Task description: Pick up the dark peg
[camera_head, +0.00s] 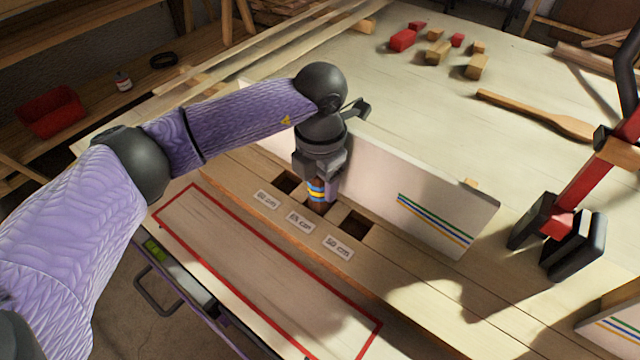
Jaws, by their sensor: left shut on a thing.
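My left gripper (318,178) points down over a row of square holes in the wooden bench strip. It is shut on the dark peg (319,205), a brown piece with blue and yellow bands near its top. The gripper hides the peg's upper end. The peg's lower end is at the middle hole; I cannot tell how deep it sits. An open hole (355,229) shows to the right and another (289,183) to the left. My right gripper is not in view.
A white striped board (440,210) stands upright behind the holes. Small paper labels (300,222) lie in front. A red and black tool (568,215) stands at right.

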